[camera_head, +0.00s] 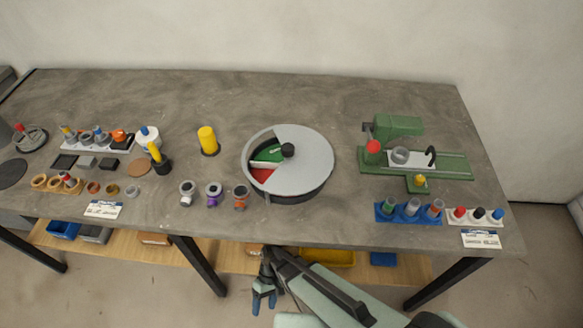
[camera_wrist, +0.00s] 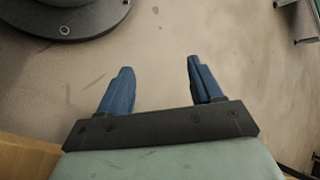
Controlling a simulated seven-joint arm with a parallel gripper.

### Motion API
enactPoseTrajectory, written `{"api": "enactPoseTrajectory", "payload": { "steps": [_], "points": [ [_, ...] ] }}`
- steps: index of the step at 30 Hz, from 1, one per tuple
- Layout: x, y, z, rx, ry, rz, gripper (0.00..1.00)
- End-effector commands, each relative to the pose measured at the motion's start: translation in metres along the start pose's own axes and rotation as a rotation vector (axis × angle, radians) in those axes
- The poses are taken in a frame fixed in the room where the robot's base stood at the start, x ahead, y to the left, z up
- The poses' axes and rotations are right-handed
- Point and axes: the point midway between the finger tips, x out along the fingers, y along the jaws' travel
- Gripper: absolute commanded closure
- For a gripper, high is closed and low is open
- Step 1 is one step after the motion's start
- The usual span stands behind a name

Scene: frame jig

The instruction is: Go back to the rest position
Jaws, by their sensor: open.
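My gripper (camera_head: 264,299) has blue fingers. In the head view it hangs in front of the table's front edge, below the table top and over the floor. In the wrist view my gripper (camera_wrist: 159,85) is open, with a wide empty gap between its two fingers and only bare floor beyond them. It touches nothing that I can see.
The grey table (camera_head: 330,100) holds a round grey turntable (camera_head: 310,165), a green fixture (camera_head: 400,128), a yellow cylinder (camera_head: 208,139) and several small parts. Below is a wooden shelf (camera_head: 120,245) with bins, including a yellow one (camera_head: 330,258). The floor in front is clear.

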Motion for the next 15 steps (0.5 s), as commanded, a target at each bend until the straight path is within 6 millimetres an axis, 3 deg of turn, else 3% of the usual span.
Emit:
{"api": "enactPoseTrajectory", "payload": {
  "steps": [6, 15],
  "points": [
    [-0.023, 0.050, 0.039, 0.156, 0.033, 0.033, 0.35],
    [-0.044, 0.105, 0.097, 0.367, 0.064, 0.074, 0.35]
  ]
}}
